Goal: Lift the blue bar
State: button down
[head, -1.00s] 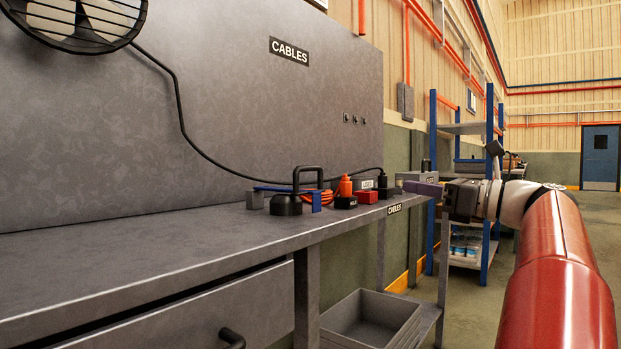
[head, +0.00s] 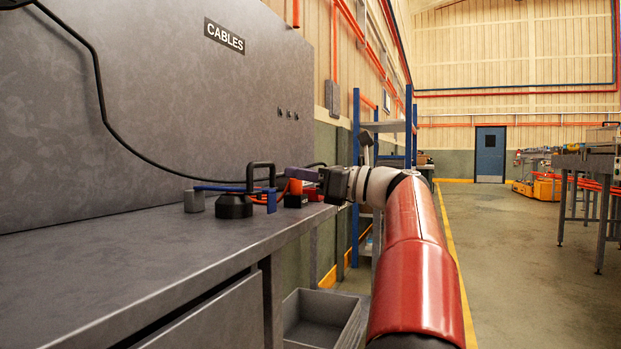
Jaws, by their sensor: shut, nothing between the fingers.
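The blue bar (head: 222,188) lies roughly level above the grey bench top, running from over a grey block (head: 194,200) toward a blue block (head: 271,200). A black weight with a tall handle (head: 234,206) stands beside it and hides part of its right end. My gripper (head: 290,173), with purple fingers, is shut and empty. In the picture it is to the right of the bar and slightly higher, apart from it. The gripper covers some of the small items behind it.
An orange cable and red block (head: 296,200) sit near my gripper. The bench (head: 120,235) is clear at left. A grey bin (head: 318,318) is below the bench, shelving (head: 356,180) stands beyond, and the floor (head: 510,240) at right is open.

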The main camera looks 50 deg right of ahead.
jog(key=shift+x, duration=2.35)
jog(key=shift+r, duration=0.1)
